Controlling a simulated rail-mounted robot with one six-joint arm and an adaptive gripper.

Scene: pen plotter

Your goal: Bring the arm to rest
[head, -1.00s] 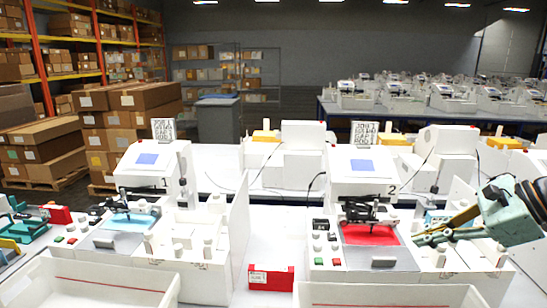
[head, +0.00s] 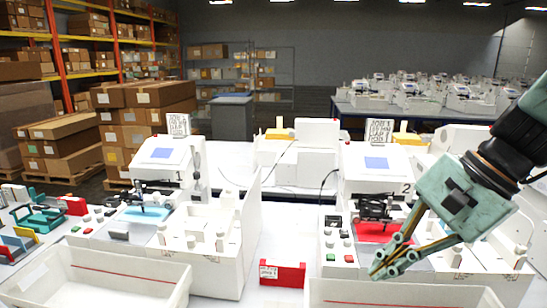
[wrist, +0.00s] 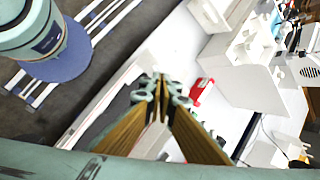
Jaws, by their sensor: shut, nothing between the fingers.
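My gripper (head: 385,266) is at the right of the head view, in front of the plotter marked 2 (head: 378,184). Its fingers point down and to the left, above the rear rim of the right front white bin. They are shut with nothing between them. In the wrist view the closed fingertips (wrist: 163,82) meet near the middle of the picture. My arm comes in from the right edge and hides part of plotter 2's right side.
The plotter marked 1 (head: 170,165) stands to the left. White bins (head: 185,272) (head: 330,290) line the front edge. A red box (head: 282,273) stands between the plotters and also shows in the wrist view (wrist: 201,90). Stacked cartons (head: 120,112) are at the back left.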

